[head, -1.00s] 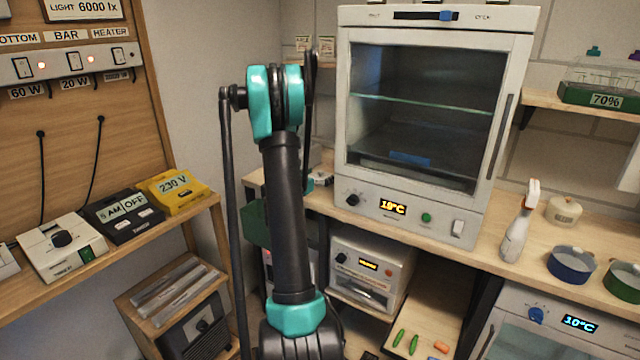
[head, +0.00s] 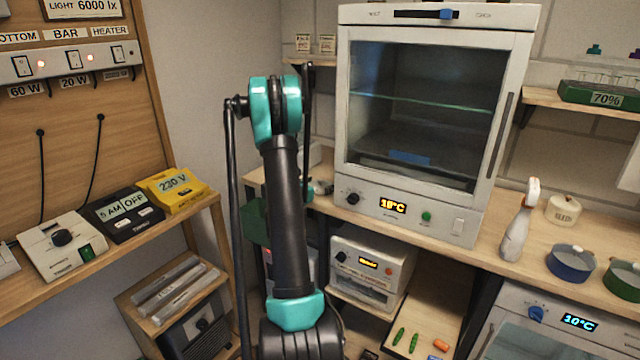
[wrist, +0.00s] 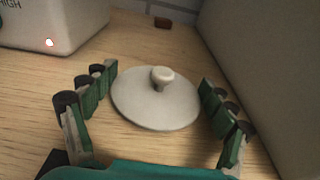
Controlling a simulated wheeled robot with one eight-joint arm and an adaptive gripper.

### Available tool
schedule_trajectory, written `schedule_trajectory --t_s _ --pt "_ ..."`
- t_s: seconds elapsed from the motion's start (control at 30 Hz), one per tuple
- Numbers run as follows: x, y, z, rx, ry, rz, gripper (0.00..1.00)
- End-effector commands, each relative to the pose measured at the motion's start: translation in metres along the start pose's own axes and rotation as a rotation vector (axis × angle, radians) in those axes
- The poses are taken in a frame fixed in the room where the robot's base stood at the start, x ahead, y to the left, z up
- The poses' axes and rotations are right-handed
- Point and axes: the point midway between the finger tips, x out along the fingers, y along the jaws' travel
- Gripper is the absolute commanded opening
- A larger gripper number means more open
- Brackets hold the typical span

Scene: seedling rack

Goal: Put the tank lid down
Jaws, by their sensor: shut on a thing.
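The tank lid (wrist: 140,105) is a pale round disc with a small knob on top, in the middle of the wrist view. My gripper (wrist: 157,80) has its green fingers at the left and right edges of the lid and is shut on it. The lid is level, at or just above the wooden bench top (wrist: 130,32); I cannot tell whether it touches.
In the wrist view a white box (wrist: 50,25) stands at the left and a grey wall-like side (wrist: 265,60) rises close at the right. A small brown block (wrist: 162,22) lies at the back. The head view shows a glass-fronted incubator (head: 425,120) on the bench.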

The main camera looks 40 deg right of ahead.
Motion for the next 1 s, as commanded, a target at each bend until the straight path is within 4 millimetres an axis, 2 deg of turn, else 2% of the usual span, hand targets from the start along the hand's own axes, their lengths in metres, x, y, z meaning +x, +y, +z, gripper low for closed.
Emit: schedule_trajectory --t_s 0.03,0.07,0.2,0.53,0.73,1.0 --pt "0.000 0.000 0.000 0.000 0.000 0.000 0.60" --pt "0.000 0.000 0.000 0.000 0.000 0.000 0.85" --pt "0.000 0.000 0.000 0.000 0.000 0.000 1.00" --pt "0.000 0.000 0.001 0.000 0.000 0.000 1.00" --pt "-0.004 0.000 0.014 0.000 0.000 0.001 1.00" --pt "-0.065 0.001 0.012 -0.001 0.000 0.004 1.00"
